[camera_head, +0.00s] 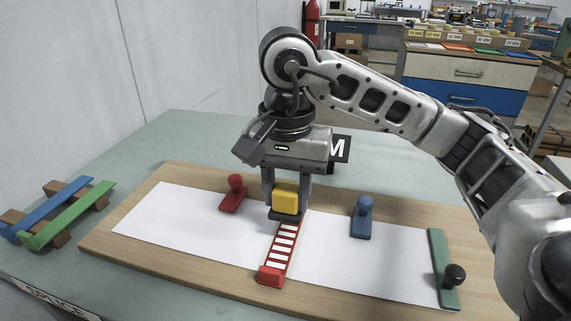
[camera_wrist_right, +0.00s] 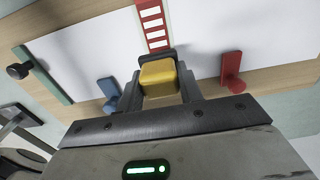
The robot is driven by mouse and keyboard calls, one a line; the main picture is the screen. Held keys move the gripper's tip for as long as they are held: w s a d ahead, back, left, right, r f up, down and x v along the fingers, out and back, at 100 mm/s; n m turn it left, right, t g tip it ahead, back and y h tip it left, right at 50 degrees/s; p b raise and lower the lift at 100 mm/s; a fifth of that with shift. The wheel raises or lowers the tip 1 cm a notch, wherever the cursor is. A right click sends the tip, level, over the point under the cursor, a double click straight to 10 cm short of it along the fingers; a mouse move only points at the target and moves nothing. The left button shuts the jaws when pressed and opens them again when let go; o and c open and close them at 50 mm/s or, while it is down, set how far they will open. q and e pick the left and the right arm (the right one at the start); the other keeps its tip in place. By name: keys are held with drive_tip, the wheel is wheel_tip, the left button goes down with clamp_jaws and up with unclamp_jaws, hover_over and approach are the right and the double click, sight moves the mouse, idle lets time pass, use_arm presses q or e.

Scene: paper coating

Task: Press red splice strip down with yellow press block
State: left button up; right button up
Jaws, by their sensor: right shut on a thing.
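The yellow press block (camera_head: 286,198) is held between the fingers of my right gripper (camera_head: 287,205), upright, with its dark base over the far end of the red splice strip (camera_head: 283,244). I cannot tell whether the base touches the strip. The strip is a red ladder shape with white gaps, lying across the seam between two white paper sheets, with a raised red tab at its near end. The right wrist view also shows the block (camera_wrist_right: 159,78) in the jaws and the strip (camera_wrist_right: 154,24) beyond it. My left gripper is not in view.
The wooden board (camera_head: 180,262) carries the white sheets (camera_head: 190,221), a red knobbed clamp (camera_head: 234,194), a blue one (camera_head: 362,218) and a green bar with a black knob (camera_head: 444,270). A rack with blue and green bars (camera_head: 60,212) stands left.

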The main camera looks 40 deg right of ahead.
drive_tip(key=shift+r+p, duration=1.2)
drive_tip(key=shift+r, duration=0.55)
